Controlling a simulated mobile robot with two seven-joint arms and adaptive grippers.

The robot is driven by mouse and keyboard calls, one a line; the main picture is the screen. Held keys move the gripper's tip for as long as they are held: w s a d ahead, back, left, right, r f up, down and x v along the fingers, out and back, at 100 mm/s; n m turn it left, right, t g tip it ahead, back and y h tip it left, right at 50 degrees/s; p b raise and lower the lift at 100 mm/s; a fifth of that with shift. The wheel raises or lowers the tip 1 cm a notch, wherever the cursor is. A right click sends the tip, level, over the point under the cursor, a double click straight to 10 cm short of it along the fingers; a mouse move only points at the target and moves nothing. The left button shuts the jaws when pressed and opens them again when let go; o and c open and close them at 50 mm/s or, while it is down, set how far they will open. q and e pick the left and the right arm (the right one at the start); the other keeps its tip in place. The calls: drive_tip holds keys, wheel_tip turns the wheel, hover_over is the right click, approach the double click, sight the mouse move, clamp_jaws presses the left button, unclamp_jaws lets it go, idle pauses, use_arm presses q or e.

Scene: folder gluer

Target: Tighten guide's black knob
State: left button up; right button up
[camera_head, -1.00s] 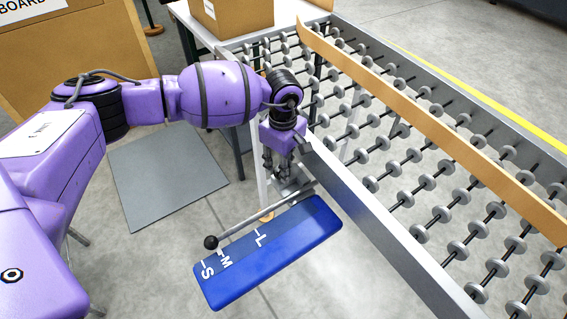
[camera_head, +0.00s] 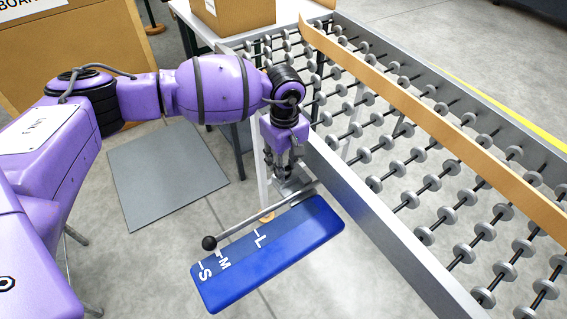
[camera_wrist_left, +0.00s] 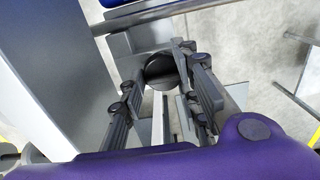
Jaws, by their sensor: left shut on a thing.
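My left gripper (camera_head: 279,170) points down beside the conveyor's near side rail, above the inner end of a metal rod. In the left wrist view, its fingers (camera_wrist_left: 163,72) are closed around a round black knob (camera_wrist_left: 160,69), one on each side. The knob sits by a grey metal bracket (camera_wrist_left: 150,36). In the head view the fingers and the bracket hide the knob. My right gripper is in neither view.
A blue panel marked S, M, L (camera_head: 270,262) lies under the rod, which ends in a black ball (camera_head: 209,243). A roller conveyor (camera_head: 400,255) with a long tan rail (camera_head: 430,109) fills the right. A cardboard box (camera_head: 236,14) stands on a table behind.

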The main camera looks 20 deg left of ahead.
sight(285, 165)
use_arm(q)
drive_tip(key=shift+w+d+r, duration=0.15)
drive_tip(key=shift+w+r, duration=0.2)
drive_tip(key=shift+w, duration=0.05)
drive_tip(key=o, duration=1)
drive_tip(key=shift+f, duration=0.15)
drive_tip(key=shift+s+f, duration=0.1)
drive_tip(key=shift+s, duration=0.05)
wheel_tip(285, 165, up, 12)
